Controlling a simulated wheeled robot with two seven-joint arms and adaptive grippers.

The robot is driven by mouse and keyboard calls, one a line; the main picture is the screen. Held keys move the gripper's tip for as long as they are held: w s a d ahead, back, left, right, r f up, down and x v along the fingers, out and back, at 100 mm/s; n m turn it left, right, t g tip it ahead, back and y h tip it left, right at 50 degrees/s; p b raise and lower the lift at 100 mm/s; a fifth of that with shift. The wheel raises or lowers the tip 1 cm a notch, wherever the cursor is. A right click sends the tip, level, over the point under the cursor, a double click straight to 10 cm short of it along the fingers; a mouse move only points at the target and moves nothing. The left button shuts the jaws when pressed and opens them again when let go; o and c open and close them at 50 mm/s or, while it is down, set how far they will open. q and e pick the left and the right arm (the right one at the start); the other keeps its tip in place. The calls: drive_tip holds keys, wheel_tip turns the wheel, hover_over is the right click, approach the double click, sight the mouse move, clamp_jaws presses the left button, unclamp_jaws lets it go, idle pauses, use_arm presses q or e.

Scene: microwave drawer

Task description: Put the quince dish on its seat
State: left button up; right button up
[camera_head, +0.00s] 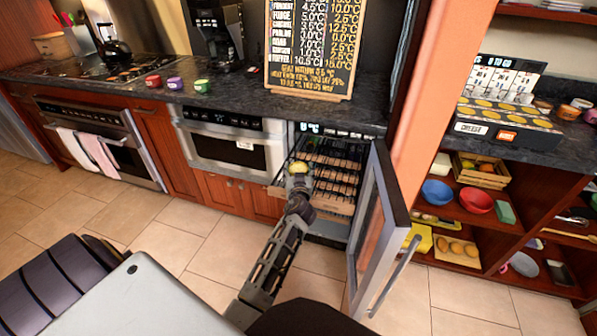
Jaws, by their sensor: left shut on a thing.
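My left gripper (298,181) reaches into the open cooler (326,165) and is shut on a small yellow-topped thing, which appears to be the quince dish (299,167). The dish is over the front of the wooden-fronted racks; I cannot tell whether it touches one. My gripper and forearm hide part of the racks below. The cooler's glass door (376,230) stands open to the right. A chalkboard (309,50) above lists names with temperatures, with smaller yellow lines at its foot. My right gripper is not in view.
Red (153,81), purple (174,83) and green (202,86) small pots stand on the dark counter. A microwave drawer (232,148) is left of the cooler. Open shelves (470,222) with bowls and a crate are at right. The tiled floor at left is clear.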

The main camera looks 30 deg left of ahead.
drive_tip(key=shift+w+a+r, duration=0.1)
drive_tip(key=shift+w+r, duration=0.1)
use_arm(q)
drive_tip(key=o, duration=1.3)
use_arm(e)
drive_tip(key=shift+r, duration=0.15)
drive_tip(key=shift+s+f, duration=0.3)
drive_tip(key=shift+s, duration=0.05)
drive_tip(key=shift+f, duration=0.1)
